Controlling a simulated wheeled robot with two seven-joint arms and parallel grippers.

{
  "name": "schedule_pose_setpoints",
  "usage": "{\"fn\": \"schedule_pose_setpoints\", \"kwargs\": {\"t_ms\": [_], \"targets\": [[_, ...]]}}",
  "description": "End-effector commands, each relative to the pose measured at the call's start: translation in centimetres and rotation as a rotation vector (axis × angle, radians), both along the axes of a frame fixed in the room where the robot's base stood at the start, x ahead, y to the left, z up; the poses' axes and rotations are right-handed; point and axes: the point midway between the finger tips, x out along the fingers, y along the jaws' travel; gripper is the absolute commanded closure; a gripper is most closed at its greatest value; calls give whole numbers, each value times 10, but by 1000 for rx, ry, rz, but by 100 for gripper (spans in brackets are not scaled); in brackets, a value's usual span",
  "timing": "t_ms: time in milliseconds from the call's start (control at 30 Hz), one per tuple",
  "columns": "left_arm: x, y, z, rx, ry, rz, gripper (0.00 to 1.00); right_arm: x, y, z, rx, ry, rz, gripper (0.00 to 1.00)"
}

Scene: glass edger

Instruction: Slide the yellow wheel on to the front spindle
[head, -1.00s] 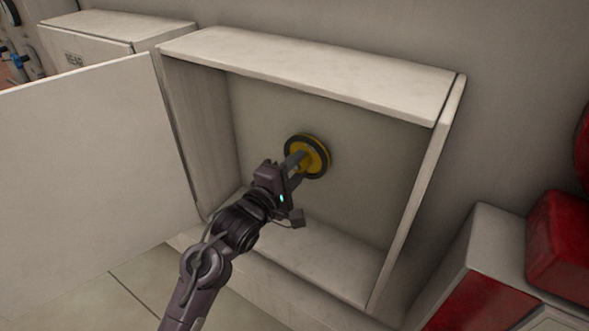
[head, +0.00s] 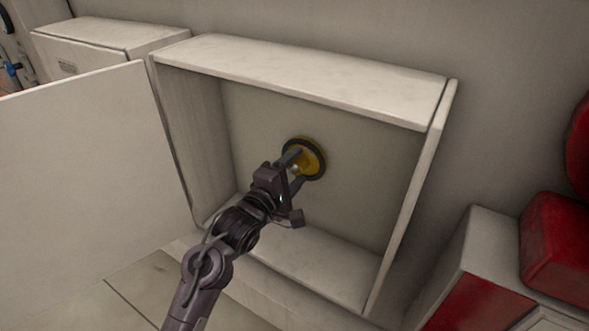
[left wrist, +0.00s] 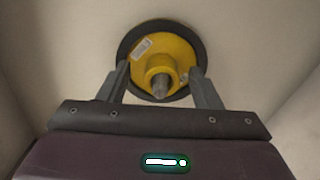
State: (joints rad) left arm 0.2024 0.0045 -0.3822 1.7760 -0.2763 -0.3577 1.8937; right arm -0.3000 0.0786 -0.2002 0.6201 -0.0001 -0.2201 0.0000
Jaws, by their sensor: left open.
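The yellow wheel (head: 310,158) with a dark rim is at the back wall inside the open box. It also shows in the left wrist view (left wrist: 178,50), where the grey tip of the spindle (left wrist: 160,88) sticks out through its hub. The wheel sits around the spindle. My left gripper (head: 296,168) is open in front of the wheel. In the left wrist view its two fingers (left wrist: 160,85) stand apart on either side of the hub, with no visible grip on it. My right gripper is not in view.
The box (head: 300,75) has side walls, a top and a floor around my left arm. Its door (head: 80,180) stands open at the left. A smaller closed box (head: 100,45) is at the upper left. Red parts (head: 555,250) are at the right.

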Motion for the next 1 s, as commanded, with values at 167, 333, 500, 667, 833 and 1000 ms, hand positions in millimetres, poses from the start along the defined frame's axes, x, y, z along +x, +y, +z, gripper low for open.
{"fn": "schedule_pose_setpoints", "kwargs": {"t_ms": [167, 333, 500, 667, 833, 1000], "targets": [[-7, 6, -3, 0, 2, 1, 41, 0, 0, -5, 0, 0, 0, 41], [-29, 22, -4, -1, -1, 1, 41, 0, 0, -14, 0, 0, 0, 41], [-51, 38, -3, 0, -2, 1, 41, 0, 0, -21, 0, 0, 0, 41], [-62, 45, -1, -1, -2, 0, 41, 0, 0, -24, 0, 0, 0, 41], [-63, 47, 1, -1, -2, 0, 41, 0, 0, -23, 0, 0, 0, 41], [-63, 46, 1, -1, -2, 0, 41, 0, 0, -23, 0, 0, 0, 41]]}}
